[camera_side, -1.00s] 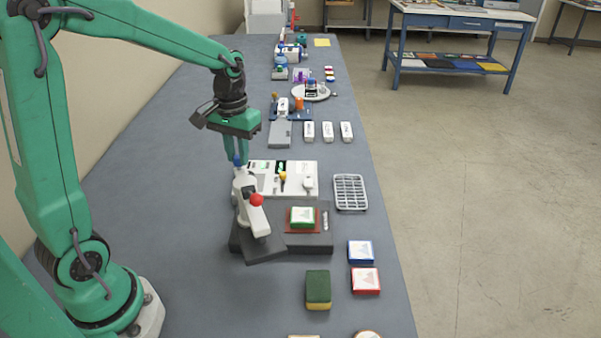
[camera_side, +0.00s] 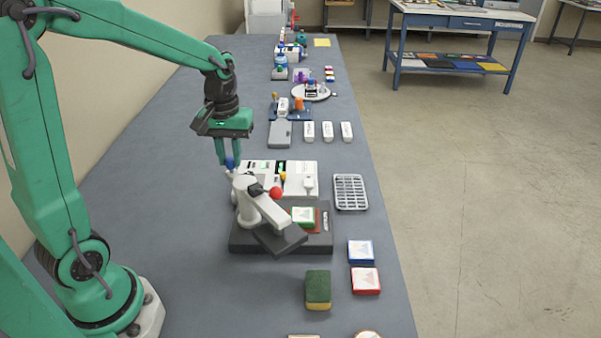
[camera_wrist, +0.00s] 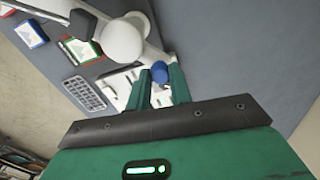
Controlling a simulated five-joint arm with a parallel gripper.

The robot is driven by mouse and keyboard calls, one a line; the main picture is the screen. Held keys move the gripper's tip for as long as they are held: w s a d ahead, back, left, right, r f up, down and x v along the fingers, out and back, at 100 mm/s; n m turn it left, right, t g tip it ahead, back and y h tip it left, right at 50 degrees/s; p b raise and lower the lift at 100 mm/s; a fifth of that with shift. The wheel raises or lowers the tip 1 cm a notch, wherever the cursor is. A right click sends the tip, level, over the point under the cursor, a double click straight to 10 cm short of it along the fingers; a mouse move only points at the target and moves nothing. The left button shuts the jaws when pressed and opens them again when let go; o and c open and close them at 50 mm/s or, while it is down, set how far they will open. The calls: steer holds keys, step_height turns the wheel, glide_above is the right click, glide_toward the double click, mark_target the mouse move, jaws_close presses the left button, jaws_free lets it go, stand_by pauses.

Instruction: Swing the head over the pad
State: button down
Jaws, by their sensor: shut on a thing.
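The white swing head (camera_side: 262,208) stands on a dark base (camera_side: 318,243) in the side view. It has a red ball, a dark plate (camera_side: 278,240) at its front, and a rear handle with a blue knob (camera_side: 230,162). My gripper (camera_side: 229,157) is shut on the blue knob; the knob also shows between the fingers in the wrist view (camera_wrist: 160,71). The red pad (camera_side: 318,217) lies on the base with a green-edged white tile (camera_side: 303,214) on it.
A white panel (camera_side: 257,167) with small parts stands just behind the head. A wire rack (camera_side: 350,192) is to the right. A blue tile (camera_side: 361,251), a red tile (camera_side: 366,281) and a green-topped sponge (camera_side: 318,288) lie nearer the front. The table at left is clear.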

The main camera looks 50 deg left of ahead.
steer(key=shift+s+d+n, duration=0.25)
steer(key=shift+s+n, duration=0.5)
steer(key=shift+n, duration=0.9)
steer(key=shift+s+d+n, duration=0.3)
steer(key=shift+s+n, duration=0.45)
steer(key=shift+n, duration=0.95)
steer(key=shift+s+d+n, duration=0.25)
steer(key=shift+s+n, duration=0.5)
steer(key=shift+n, duration=0.9)
steer(key=c, duration=1.3)
jaws_free()
steer(key=shift+o, duration=0.2)
steer(key=shift+r, duration=0.1)
step_height(320, 180, up, 8)
